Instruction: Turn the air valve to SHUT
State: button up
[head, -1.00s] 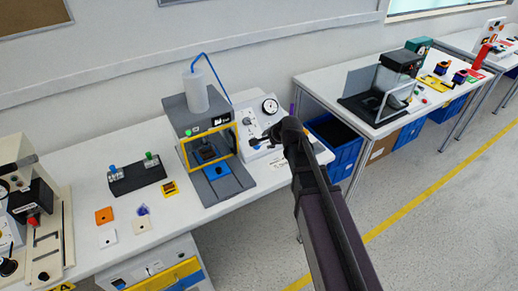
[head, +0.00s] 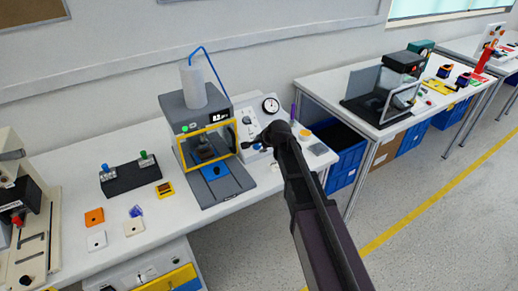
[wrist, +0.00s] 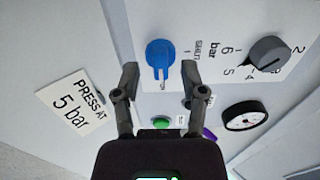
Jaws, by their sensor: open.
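The blue air valve knob (wrist: 160,54) sits on the light panel in the wrist view. Its narrow end points down in that picture, towards a small mark too cropped to read. The word SHUT (wrist: 197,48) is printed to the right of the knob. My gripper (wrist: 159,75) is open and empty, its fingertips either side of the knob's lower end in the picture; I cannot tell how far off the panel they are. In the head view my gripper (head: 248,144) is over the front of the panel box, and the blue knob is hidden there.
A grey pressure knob (wrist: 268,54), a gauge (wrist: 245,116) and a green button (wrist: 161,122) share the panel. A PRESS AT 5 bar card (wrist: 72,101) lies to the left. The press with its yellow-framed guard (head: 207,147) stands close left of my gripper.

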jog(key=shift+w+a+f, duration=0.1)
jog(key=shift+w+f, duration=0.1)
jog(key=shift+f, duration=0.05)
jog(key=shift+c, duration=0.2)
grip_shut()
jog(key=shift+n, duration=0.4)
jog(key=n, duration=0.7)
jog(key=shift+n, duration=0.4)
jog(key=n, duration=0.4)
jog(key=shift+n, duration=0.3)
jog(key=n, duration=0.4)
jog(key=shift+s+n, duration=0.1)
jog(key=shift+n, duration=0.3)
